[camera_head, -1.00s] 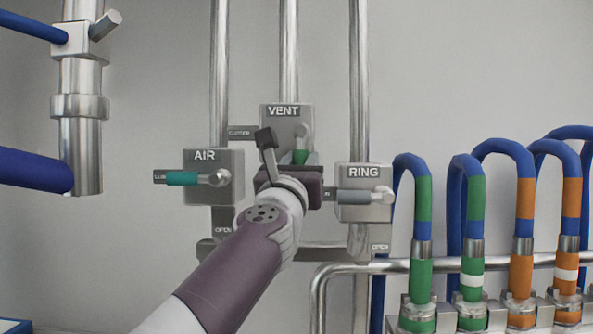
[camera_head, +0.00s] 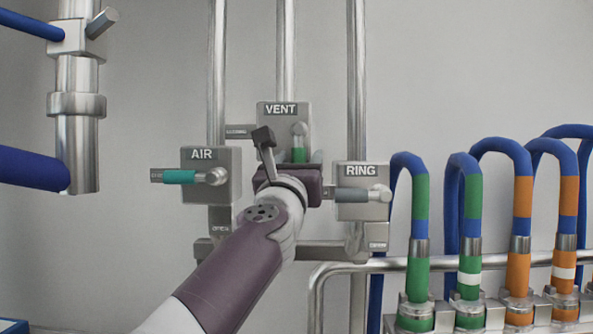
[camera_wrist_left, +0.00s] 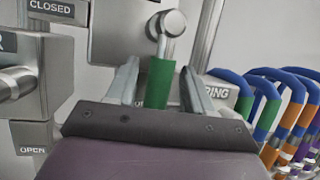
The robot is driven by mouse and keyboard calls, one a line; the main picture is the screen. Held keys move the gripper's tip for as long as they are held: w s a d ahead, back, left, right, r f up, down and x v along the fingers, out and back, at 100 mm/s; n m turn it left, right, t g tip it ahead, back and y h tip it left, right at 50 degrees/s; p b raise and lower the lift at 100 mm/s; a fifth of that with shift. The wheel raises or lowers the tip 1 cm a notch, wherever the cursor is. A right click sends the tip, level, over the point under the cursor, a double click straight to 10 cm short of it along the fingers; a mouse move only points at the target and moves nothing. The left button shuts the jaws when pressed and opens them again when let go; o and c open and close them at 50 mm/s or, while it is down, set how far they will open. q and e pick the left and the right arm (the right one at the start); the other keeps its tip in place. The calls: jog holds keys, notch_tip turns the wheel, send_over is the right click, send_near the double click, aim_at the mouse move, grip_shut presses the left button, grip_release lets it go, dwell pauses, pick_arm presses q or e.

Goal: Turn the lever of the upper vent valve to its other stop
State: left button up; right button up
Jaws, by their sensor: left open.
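The upper vent valve is a grey box (camera_head: 270,117) marked VENT in the middle of the head view. Its lever has a green sleeve (camera_head: 299,154) and hangs straight down from a round pivot. In the left wrist view the green lever (camera_wrist_left: 159,84) stands between the two fingers of my left gripper (camera_wrist_left: 160,92). The fingers are apart, with a gap visible on each side of the lever. In the head view my left gripper (camera_head: 297,168) covers the lever's lower end. A CLOSED plate (camera_head: 239,131) is left of the valve. My right gripper is not in view.
The AIR valve (camera_head: 225,162), with a teal lever pointing left, is at lower left. The RING valve (camera_head: 362,208), with a grey lever pointing left, is close on the right. Vertical steel pipes (camera_head: 357,80) run behind. Several blue hoses with coloured bands stand at the right.

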pick_arm(q)
jog(key=b+v, duration=0.7)
jog(key=v, duration=0.5)
jog(key=shift+s, duration=0.25)
